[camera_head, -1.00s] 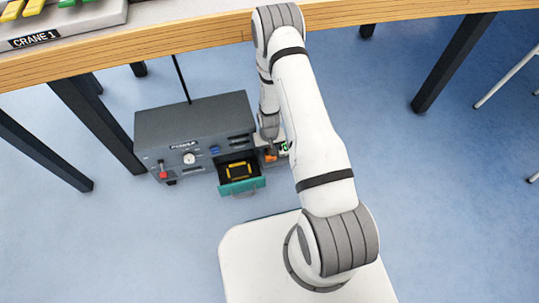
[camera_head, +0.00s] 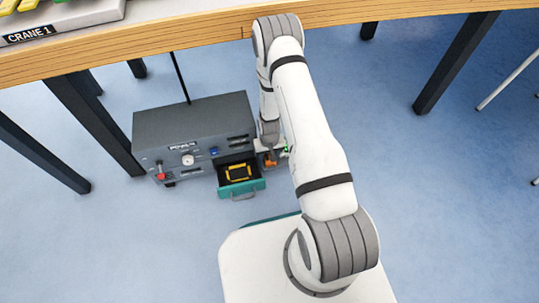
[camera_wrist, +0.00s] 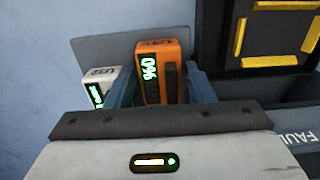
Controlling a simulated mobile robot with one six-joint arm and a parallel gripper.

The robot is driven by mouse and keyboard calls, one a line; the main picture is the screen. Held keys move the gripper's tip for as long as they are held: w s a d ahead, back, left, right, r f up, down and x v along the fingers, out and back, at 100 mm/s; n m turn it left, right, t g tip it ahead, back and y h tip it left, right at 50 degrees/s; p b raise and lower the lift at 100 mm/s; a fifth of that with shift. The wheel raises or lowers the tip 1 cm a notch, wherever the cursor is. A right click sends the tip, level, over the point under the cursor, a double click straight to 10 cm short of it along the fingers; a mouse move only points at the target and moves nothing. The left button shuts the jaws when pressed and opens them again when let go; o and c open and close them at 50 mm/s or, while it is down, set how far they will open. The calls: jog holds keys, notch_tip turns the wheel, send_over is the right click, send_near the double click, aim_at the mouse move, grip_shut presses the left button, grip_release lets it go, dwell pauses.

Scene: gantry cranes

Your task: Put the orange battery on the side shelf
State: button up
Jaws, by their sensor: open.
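The orange battery (camera_wrist: 151,62) stands upright in the wrist view, with a green "0%" on its display. My gripper (camera_wrist: 160,84) is open, with one blue-grey finger on each side of the orange battery; whether either touches it I cannot tell. A grey flat surface, seemingly the side shelf (camera_wrist: 110,45), shows behind and beneath it. In the head view the orange battery (camera_head: 268,161) is a small patch at the right end of the grey power box, partly hidden by my arm.
A white battery (camera_wrist: 97,83) with a green display stands just left of my left finger. The power box (camera_head: 195,125) has an open teal drawer (camera_head: 243,188) with a yellow-marked dark bay. The table edge (camera_head: 190,50) runs above; dark legs stand left and right.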

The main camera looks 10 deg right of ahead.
notch_tip(320, 180, up, 12)
jog(key=p, duration=0.5)
jog(key=shift+s, duration=0.1)
dwell(0.4)
